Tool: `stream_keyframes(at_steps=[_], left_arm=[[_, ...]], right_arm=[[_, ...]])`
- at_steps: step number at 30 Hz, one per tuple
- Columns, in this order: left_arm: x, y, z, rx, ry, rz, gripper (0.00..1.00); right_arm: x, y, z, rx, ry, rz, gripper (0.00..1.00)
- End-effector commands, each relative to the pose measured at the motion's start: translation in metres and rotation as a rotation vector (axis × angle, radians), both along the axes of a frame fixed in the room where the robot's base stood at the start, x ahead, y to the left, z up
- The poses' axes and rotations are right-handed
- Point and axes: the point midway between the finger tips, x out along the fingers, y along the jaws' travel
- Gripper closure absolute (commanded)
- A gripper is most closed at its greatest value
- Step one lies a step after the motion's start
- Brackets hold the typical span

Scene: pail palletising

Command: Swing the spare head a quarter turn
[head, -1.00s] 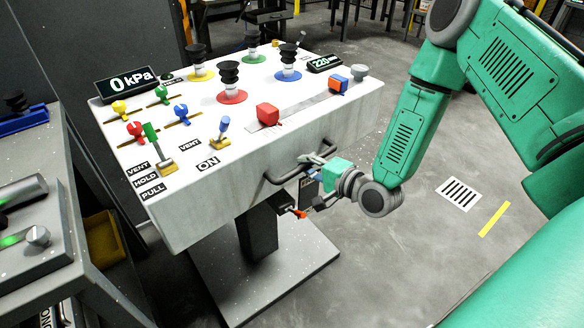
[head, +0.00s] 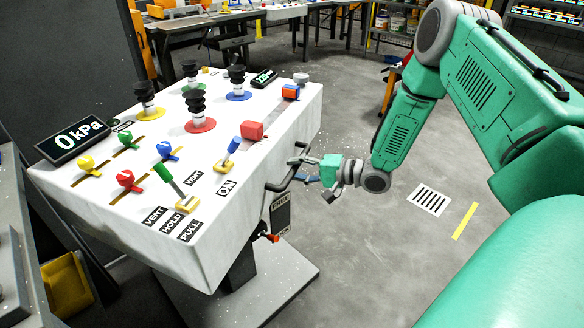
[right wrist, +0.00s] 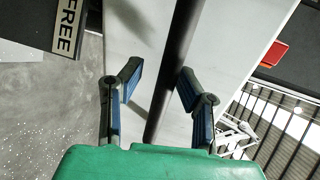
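The spare head appears to be the white box (head: 160,150) on a dark post, with several black suction cups on coloured discs on top. A dark bar handle (head: 278,183) stands off its right side and also crosses the right wrist view (right wrist: 176,60). My right gripper (head: 303,166) is at the handle. In the right wrist view its blue-padded fingers (right wrist: 158,88) are apart with the bar between them, nearer the right finger. I cannot tell if that finger touches it. A dark plate (head: 281,212) below the handle reads FREE in the wrist view (right wrist: 68,28). My left gripper is out of view.
The post stands on a grey base plate (head: 290,285). A yellow bin (head: 68,285) is at lower left beside a grey bench. Work tables stand behind. The floor right of the box is open.

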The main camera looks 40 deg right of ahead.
Motion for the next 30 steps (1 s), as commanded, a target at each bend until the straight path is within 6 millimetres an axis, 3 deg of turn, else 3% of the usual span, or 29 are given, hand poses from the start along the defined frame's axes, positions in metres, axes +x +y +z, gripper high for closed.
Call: stream_keyframes(at_steps=[8, 13, 30], left_arm=[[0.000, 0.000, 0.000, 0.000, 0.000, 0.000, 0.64], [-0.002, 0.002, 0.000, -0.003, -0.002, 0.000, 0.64], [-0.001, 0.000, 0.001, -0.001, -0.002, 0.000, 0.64]], right_arm=[[0.005, 0.002, 0.002, 0.000, -0.007, 0.000, 0.64], [-0.003, -0.002, 0.006, -0.002, -0.008, -0.001, 0.64], [-0.091, -0.058, 0.022, 0.005, -0.005, -0.002, 0.64]])
